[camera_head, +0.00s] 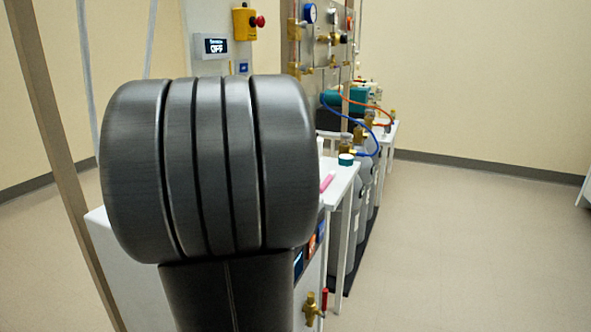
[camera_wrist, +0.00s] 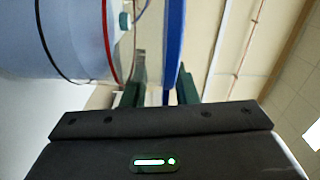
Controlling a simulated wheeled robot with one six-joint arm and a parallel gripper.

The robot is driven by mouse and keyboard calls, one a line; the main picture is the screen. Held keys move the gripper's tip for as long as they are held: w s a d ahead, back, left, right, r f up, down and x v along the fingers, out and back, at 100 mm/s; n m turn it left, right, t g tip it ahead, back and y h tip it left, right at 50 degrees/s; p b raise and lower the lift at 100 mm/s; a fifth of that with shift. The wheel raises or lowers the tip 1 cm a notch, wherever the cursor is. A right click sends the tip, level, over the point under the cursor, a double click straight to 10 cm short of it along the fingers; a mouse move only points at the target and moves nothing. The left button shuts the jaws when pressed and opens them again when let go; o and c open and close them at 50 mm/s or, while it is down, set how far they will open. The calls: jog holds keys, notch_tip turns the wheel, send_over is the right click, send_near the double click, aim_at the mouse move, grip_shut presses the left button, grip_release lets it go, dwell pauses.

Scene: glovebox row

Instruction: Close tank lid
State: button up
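In the wrist view, a pale blue tank (camera_wrist: 65,35) with a black ring and a red ring fills the upper left. A flat, pale disc-like part with a bright blue edge (camera_wrist: 174,40), which looks like the lid seen edge-on, stands to the right of the tank, apart from its ringed end. My gripper (camera_wrist: 161,80) has its two dark green fingers apart, one on each side of this part. I cannot tell whether they touch it. In the head view my arm hides the tank, the lid and my gripper.
A white side table (camera_head: 343,172) carries a pink item (camera_head: 327,182) and a green-capped container (camera_head: 346,159). Gas cylinders (camera_head: 365,190) stand behind it. A red-handled brass valve (camera_head: 315,307) sticks out low in front. The floor (camera_head: 465,245) to the right is clear.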

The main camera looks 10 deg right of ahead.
jog(key=shift+r, duration=0.15)
jog(key=shift+s+a, duration=0.15)
jog(key=shift+s, duration=0.05)
jog(key=p+v, duration=0.1)
jog(key=v, duration=0.6)
jog(key=b+x, duration=0.1)
jog(key=x, duration=0.6)
jog(key=shift+w+r+p, duration=0.2)
jog(key=shift+r+p, duration=0.15)
jog(key=shift+p, duration=0.05)
jog(key=shift+d, duration=0.2)
